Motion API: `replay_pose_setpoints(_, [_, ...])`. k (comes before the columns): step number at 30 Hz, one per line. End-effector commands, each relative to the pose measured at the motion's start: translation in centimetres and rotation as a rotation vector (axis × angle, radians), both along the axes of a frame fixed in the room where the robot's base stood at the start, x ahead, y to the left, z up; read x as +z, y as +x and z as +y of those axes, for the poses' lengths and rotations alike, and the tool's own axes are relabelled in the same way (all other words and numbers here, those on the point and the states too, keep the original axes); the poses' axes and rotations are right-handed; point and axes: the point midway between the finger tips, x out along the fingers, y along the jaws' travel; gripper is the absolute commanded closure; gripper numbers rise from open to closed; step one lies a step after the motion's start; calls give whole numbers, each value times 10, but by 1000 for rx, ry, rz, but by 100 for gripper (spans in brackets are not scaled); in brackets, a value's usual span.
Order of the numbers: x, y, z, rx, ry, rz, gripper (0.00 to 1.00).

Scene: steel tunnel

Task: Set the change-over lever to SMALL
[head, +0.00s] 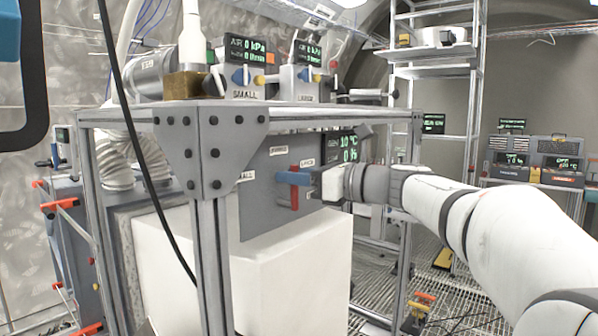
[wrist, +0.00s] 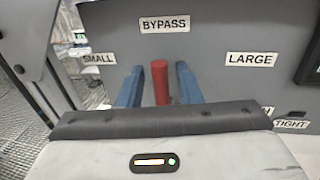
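The red change-over lever (wrist: 160,80) shows upright in the wrist view, below the BYPASS label (wrist: 164,24). The SMALL label (wrist: 98,59) is left of it and the LARGE label (wrist: 251,59) right. My gripper (wrist: 159,86) has one blue finger on each side of the lever, with a narrow gap on both sides, so it is open around it. In the head view the lever (head: 295,198) stands about vertical on the grey panel (head: 258,208), and my gripper (head: 293,178) reaches it from the right. The lever's lower part is hidden in the wrist view.
A metal frame (head: 212,150) stands in front of the panel at left, and a white block (head: 285,275) lies below. A TIGHT label (wrist: 291,124) is at the panel's lower right. A dark cable (head: 140,150) hangs at left. Shelving (head: 435,72) stands behind.

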Motion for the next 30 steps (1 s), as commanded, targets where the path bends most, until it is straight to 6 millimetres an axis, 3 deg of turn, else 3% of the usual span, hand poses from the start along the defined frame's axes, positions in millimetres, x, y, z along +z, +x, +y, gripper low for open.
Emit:
replay_pose_setpoints(9, [0,2,3,-1,0,-1,68])
replay_pose_setpoints(21, [0,2,2,-1,-1,0,100])
replay_pose_setpoints(30, [0,2,2,-2,-1,0,100])
